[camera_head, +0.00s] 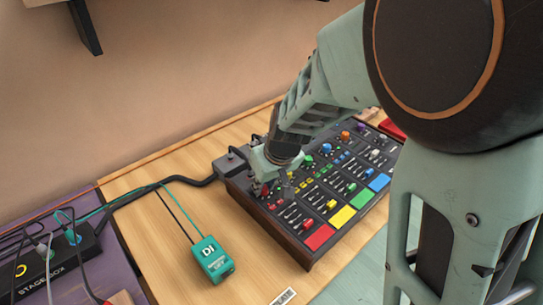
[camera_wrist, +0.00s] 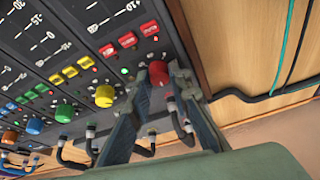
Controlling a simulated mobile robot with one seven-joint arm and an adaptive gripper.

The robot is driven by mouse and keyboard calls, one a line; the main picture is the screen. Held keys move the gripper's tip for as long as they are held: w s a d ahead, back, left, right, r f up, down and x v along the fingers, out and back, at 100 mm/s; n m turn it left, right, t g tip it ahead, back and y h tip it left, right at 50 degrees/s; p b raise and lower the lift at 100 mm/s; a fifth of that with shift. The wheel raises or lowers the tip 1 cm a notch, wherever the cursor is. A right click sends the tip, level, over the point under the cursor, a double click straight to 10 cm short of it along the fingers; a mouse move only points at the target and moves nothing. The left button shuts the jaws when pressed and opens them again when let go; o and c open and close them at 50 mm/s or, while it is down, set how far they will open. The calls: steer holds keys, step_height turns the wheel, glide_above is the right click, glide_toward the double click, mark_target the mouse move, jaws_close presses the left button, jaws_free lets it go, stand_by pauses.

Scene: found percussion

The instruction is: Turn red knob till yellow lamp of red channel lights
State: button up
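The mixer (camera_head: 300,262) is a dark console with coloured channel strips on the wooden table. In the wrist view, the red knob (camera_wrist: 158,72) stands between the tips of my gripper (camera_wrist: 159,78). Both fingers look close against its sides, shut on it. A small green lamp (camera_wrist: 124,71) glows just left of the knob, beside the red channel's red buttons (camera_wrist: 127,40). I see no lit yellow lamp on the red channel; part of the panel near the knob is hidden by my fingers. In the head view, my gripper (camera_head: 262,185) is over the red strip's far end.
A yellow knob (camera_wrist: 104,96) is beside my left finger. Plugged cables (camera_wrist: 70,152) stand along the mixer's rear edge. A teal DI box (camera_head: 213,259) lies on the table to the left, and a black stage box (camera_head: 55,268) with cables is further left.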

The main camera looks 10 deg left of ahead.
jaws_close()
steer(key=shift+r+m+p, duration=0.2)
steer(key=shift+m+p, duration=0.1)
steer(key=shift+p, duration=0.45)
steer(key=m+p, duration=0.1)
steer(key=p, duration=0.1)
steer(key=m+p, duration=0.1)
steer(key=p, duration=0.2)
steer(key=shift+s+a+r+h, duration=0.1)
steer(key=shift+s+r+h, duration=0.1)
steer(key=shift+h, duration=0.2)
steer(key=m+p, duration=0.2)
steer(key=p, duration=0.2)
steer(key=shift+w+f+t+h, duration=0.1)
steer(key=shift+f+t+h, duration=0.05)
steer(key=shift+t+h, duration=0.2)
steer(key=shift+a+f+m+h+p, duration=0.1)
steer(key=shift+m+h+p, duration=0.15)
steer(key=shift+m+p, duration=0.5)
steer(key=shift+f+p, duration=0.15)
steer(key=shift+p, duration=0.25)
